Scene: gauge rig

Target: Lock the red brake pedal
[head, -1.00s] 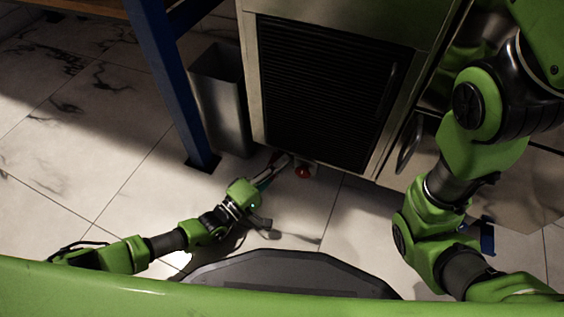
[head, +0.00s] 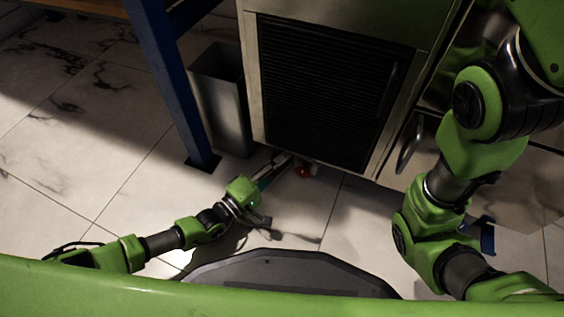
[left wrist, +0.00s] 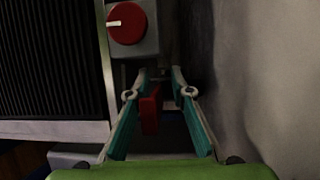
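The red brake pedal (left wrist: 150,110) is a small upright red block in the left wrist view. It stands between the two teal-lined fingers of my left gripper (left wrist: 161,108), close to the left finger, with a gap to the right finger. The left gripper is open; whether the left finger touches the pedal I cannot tell. In the head view the left gripper (head: 282,163) is low by the foot of the grilled cabinet, and the pedal is not clearly visible there.
A round red knob (left wrist: 126,23) with a white mark sits on a grey block just beyond the fingers; a red part (head: 303,171) shows in the head view. The grilled cabinet (head: 256,90) stands behind. A grey bin (head: 225,115) and a blue post (head: 170,80) are left. Tiled floor is open at left.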

